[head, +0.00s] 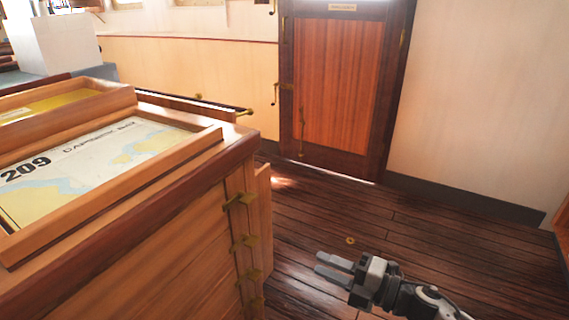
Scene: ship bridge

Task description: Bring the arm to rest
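My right gripper (326,267) shows at the lower right of the head view, with its arm coming in from the bottom edge. Its two grey fingers point left, toward the wooden chart cabinet, with a gap between them. Nothing shows between the fingers. The gripper is in the air over the dark plank floor, apart from the cabinet's side. My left gripper is not in the view.
The chart cabinet (130,258) fills the left, with a framed chart (90,160) on top and brass handles (245,242) on its side. A wooden door (342,85) stands at the back. The plank floor (440,240) is clear apart from a small brass ring (350,240).

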